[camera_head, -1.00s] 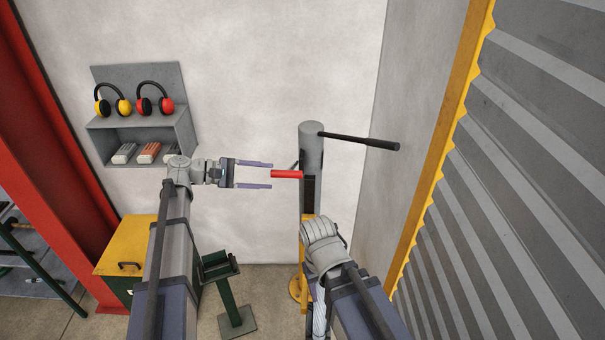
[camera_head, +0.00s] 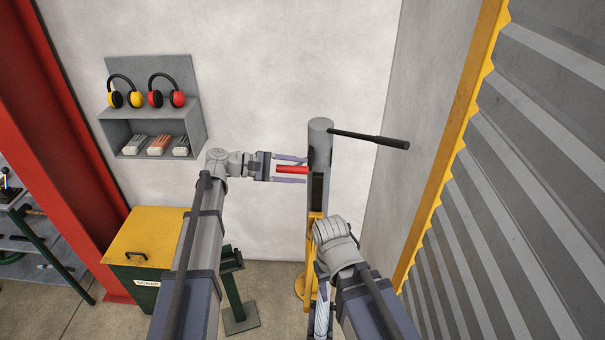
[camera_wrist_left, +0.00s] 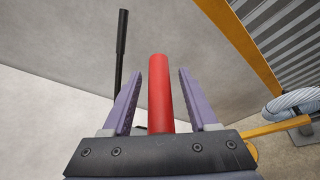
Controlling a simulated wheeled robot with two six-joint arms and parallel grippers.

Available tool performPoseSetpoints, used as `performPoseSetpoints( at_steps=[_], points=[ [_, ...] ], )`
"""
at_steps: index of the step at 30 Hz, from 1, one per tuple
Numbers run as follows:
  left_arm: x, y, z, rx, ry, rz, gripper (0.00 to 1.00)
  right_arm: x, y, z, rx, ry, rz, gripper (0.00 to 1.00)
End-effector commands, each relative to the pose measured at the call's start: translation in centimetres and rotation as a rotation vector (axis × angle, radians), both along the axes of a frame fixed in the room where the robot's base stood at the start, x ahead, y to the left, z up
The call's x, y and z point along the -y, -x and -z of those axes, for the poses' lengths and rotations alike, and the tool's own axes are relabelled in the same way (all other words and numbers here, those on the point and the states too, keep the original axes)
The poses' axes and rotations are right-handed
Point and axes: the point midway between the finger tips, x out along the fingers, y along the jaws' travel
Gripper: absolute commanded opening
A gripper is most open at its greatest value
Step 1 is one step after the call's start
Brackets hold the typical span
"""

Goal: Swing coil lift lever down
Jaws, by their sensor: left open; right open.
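The red lever (camera_head: 291,169) sticks out to the left from the grey column (camera_head: 320,150). In the left wrist view the red lever (camera_wrist_left: 160,95) lies between the two purple fingers, with a gap on each side. My left gripper (camera_head: 306,170) is open around the lever, its fingertips close to the column. It also shows in the left wrist view (camera_wrist_left: 163,85). My right arm (camera_head: 338,245) is in front of the column's lower part, and its fingers are hidden in the head view.
A black bar (camera_head: 370,137) juts right from the column top. A shelf (camera_head: 150,105) with ear muffs is on the wall. A yellow-topped cabinet (camera_head: 145,235) and a green stand (camera_head: 236,290) are below left. Corrugated metal (camera_head: 530,180) fills the right side.

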Motion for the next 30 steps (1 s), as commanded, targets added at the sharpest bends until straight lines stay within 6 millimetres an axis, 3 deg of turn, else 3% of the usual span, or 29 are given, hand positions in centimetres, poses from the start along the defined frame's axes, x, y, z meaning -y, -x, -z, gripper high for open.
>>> performPoseSetpoints(
  at_steps=[6, 14, 30],
  points=[
    [1.5, -0.3, 0.4, 0.000, 0.000, 0.000, 0.59, 0.0, 0.0, 0.4, 0.000, 0.000, -0.003, 0.50],
    [1.6, -0.4, 0.4, -0.001, 0.000, 0.000, 0.59, 0.0, 0.0, 0.4, 0.000, 0.000, -0.003, 0.50],
    [1.5, -0.3, 0.4, -0.001, 0.000, 0.000, 0.01, 0.0, 0.0, 0.4, 0.000, 0.000, -0.003, 0.50]
  ],
)
